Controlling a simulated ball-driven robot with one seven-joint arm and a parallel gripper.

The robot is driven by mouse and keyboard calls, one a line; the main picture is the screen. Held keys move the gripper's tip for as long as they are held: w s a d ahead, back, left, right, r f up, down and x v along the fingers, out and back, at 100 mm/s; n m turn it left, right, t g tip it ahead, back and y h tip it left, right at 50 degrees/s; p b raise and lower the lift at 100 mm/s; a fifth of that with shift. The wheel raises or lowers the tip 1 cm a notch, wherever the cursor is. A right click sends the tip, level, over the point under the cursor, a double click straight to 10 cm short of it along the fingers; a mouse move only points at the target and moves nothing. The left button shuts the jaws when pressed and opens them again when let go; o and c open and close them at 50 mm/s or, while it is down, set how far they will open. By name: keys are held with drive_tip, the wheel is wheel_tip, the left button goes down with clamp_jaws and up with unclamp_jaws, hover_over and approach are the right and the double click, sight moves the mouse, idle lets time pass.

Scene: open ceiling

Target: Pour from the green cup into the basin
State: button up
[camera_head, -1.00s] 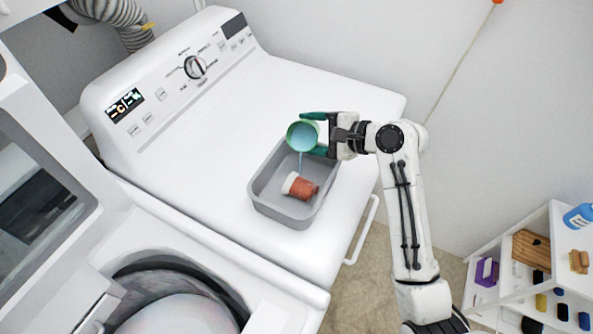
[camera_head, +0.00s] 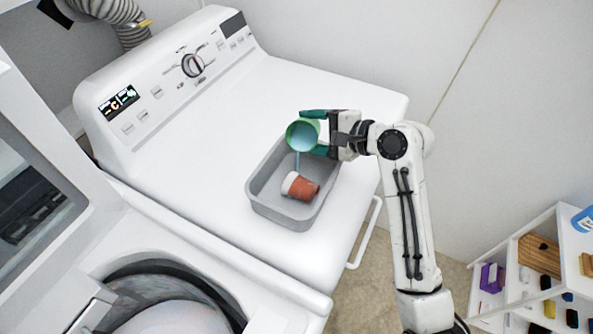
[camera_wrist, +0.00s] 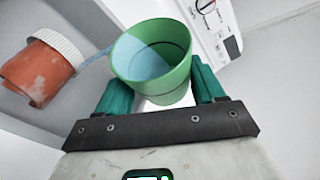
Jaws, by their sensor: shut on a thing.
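The green cup (camera_head: 302,137) is tilted over the grey basin (camera_head: 262,199), its mouth facing the camera. A thin stream of pale blue liquid falls from its rim into the basin. My gripper (camera_head: 318,133) is shut on the cup, one teal finger on each side of it. In the wrist view the cup (camera_wrist: 152,62) sits between the fingers, with blue liquid inside it. The basin stands on the white dryer top. An orange-red bottle with a white cap (camera_head: 300,187) lies on its side in the basin.
The dryer's control panel (camera_head: 185,75) rises at the back left. An open washer drum (camera_head: 165,290) is at the lower left. A shelf with several small items (camera_head: 530,270) stands at the lower right. The dryer top behind the basin is clear.

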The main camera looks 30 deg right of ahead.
drive_tip(key=shift+s+a+r+n+t+h+b, duration=0.1)
drive_tip(key=shift+r+n+t+h+b, duration=0.25)
drive_tip(key=shift+b, duration=1.15)
drive_tip(key=shift+s+a+f+n+t+b, duration=0.35)
drive_tip(key=shift+s+a+f+n+b, duration=0.3)
drive_tip(key=shift+b, duration=2.15)
drive_tip(key=shift+w+d+r, duration=0.1)
drive_tip(key=shift+d+r, duration=0.05)
drive_tip(key=shift+r, duration=0.1)
drive_tip(key=shift+s+a+r+n+t, duration=0.2)
drive_tip(key=shift+r+n+t, duration=0.15)
drive_tip(key=shift+n, duration=0.45)
